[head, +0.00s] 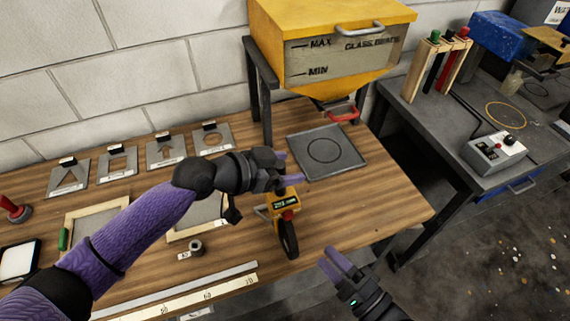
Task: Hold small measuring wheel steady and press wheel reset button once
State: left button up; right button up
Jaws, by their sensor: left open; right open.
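The small measuring wheel (287,238) stands on the wooden table near its front edge, with a yellow body, a green display (285,204) and a dark wheel below. A red spot, perhaps the reset button (288,215), shows just under the display. My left gripper (290,168) is open just above and behind the yellow body; its fingers partly cover the top, and I cannot tell whether they touch it. My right gripper (335,262) is open and empty, in front of the table edge, to the right of and lower than the wheel.
A grey tray (345,158) with a ring mark lies under the yellow glass-beads hopper (335,45). A tape roll (195,246) and rulers (190,298) lie left of the wheel. Stencil plates (166,150) line the wall. A grey bench (440,130) stands right, past a gap.

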pick_arm(q)
jog(key=shift+w+d+f, duration=0.15)
jog(key=shift+w+d, duration=0.05)
jog(key=shift+d, duration=0.15)
jog(key=shift+c, duration=0.2)
grip_shut()
dwell(0.8)
pick_arm(e)
grip_shut()
dwell(1.7)
